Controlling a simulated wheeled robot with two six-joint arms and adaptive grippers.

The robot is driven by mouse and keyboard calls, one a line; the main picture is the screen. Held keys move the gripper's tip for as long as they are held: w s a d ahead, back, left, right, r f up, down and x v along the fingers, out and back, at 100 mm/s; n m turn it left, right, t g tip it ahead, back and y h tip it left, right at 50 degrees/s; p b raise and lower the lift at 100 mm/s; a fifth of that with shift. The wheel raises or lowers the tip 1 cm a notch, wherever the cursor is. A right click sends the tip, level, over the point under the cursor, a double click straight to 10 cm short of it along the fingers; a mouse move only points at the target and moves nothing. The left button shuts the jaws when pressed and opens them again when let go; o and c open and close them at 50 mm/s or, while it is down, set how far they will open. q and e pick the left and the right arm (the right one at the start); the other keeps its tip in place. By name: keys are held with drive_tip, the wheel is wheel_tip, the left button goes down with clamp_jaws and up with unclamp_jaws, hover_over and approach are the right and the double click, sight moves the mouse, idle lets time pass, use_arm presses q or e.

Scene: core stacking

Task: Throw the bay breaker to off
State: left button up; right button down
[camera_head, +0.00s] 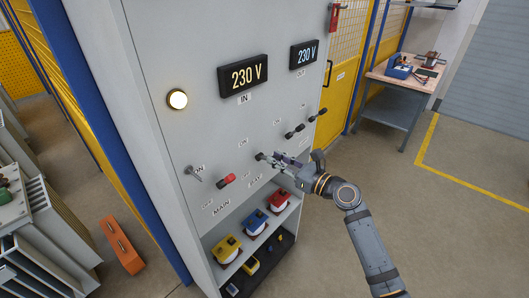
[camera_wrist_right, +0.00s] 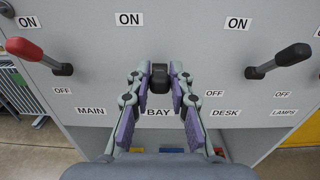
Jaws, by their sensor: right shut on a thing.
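The bay breaker lever has a black handle (camera_wrist_right: 160,77), which shows nearly end-on above the BAY label (camera_wrist_right: 158,113) in the wrist view. In the head view its black tip (camera_head: 259,156) sticks out of the grey panel. My right gripper (camera_head: 269,158) is at this lever, its fingers on either side of the handle and shut on it; it also shows in the wrist view (camera_wrist_right: 160,84). An ON label (camera_wrist_right: 129,19) is above the lever. The lever's base is hidden behind the handle and fingers. My left gripper is not in view.
The red-handled MAIN lever (camera_head: 227,180) is to the left, and other black-handled levers (camera_head: 295,131) are to the right. A lit round lamp (camera_head: 177,99) and two 230 V displays (camera_head: 243,76) are above. Shelves below hold yellow, blue and red items (camera_head: 255,222).

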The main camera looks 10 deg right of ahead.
drive_tip(key=shift+f, duration=0.4)
drive_tip(key=shift+s+d+f+b, duration=0.1)
drive_tip(key=shift+f+b, duration=0.25)
drive_tip(key=shift+f, duration=0.2)
drive_tip(key=shift+s+d+f+b, duration=0.1)
drive_tip(key=shift+f+b, duration=0.25)
drive_tip(key=shift+f, duration=0.3)
wheel_tip(320, 180, down, 2)
drive_tip(key=shift+a+b, duration=0.1)
drive_tip(key=shift+b, duration=0.65)
drive_tip(key=shift+w+f, duration=0.1)
